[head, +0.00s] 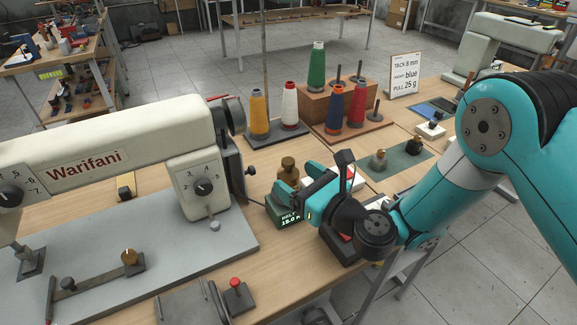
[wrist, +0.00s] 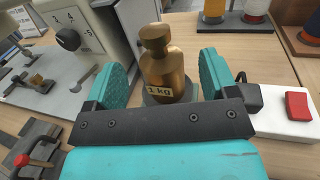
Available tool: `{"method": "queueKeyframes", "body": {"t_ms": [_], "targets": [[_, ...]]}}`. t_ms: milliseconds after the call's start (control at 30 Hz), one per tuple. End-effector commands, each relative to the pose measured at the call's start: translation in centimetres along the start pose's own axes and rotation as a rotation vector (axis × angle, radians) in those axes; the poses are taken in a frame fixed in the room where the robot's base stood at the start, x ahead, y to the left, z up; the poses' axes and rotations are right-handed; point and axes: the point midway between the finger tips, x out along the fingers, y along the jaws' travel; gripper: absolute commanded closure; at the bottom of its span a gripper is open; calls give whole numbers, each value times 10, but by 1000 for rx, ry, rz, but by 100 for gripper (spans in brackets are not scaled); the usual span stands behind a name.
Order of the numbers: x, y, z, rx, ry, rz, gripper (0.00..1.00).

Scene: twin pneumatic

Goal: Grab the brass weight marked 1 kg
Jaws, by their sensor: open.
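The brass weight (wrist: 168,75) is a bottle-shaped, knobbed piece with a "1 kg" label facing the wrist camera.
A cream Warifani sewing machine (head: 110,155) stands at the left. A white box with a red button (wrist: 298,110) is close on the right in the wrist view. Thread cones (head: 317,68) stand behind. Smaller weights (head: 413,146) rest on a green mat (head: 388,163).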

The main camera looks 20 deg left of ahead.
Motion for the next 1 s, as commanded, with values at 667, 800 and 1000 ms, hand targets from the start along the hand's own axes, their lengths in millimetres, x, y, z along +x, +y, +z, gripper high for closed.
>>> {"method": "queueKeyframes", "body": {"t_ms": [667, 800, 1000], "targets": [[32, 0, -1, -2, -3, 1, 53], [32, 0, -1, -2, -3, 1, 85], [33, -1, 2, -2, -8, 0, 100]]}}
